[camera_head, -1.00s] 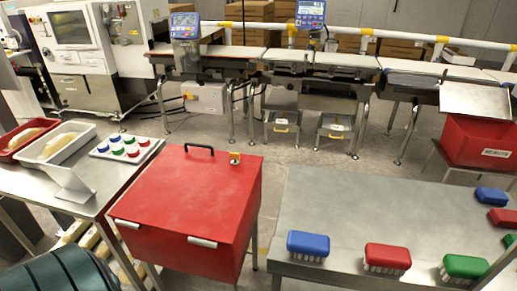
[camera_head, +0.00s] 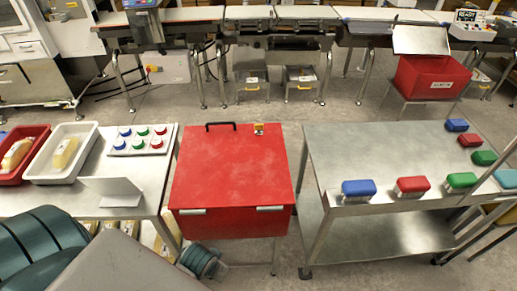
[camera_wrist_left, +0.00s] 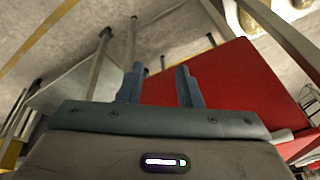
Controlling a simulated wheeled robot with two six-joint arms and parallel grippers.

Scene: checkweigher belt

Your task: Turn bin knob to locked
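The red bin (camera_head: 232,175) stands in the middle of the head view, with its lid closed. A small yellow knob (camera_head: 259,129) sits at the back right of the lid, beside a black handle (camera_head: 234,125). The knob's marking is too small to read. In the left wrist view, my left gripper (camera_wrist_left: 159,78) has its two blue fingers apart with nothing between them. The bin's red surface (camera_wrist_left: 235,80) lies beyond and to the right of the fingers, apart from them. The knob does not show there. My right gripper is in neither view.
A table left of the bin holds trays (camera_head: 62,150) and a board of coloured caps (camera_head: 142,139). A steel table (camera_head: 385,160) at right carries several coloured brushes. A conveyor (camera_head: 290,25) runs along the back. Open floor lies between bin and conveyor.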

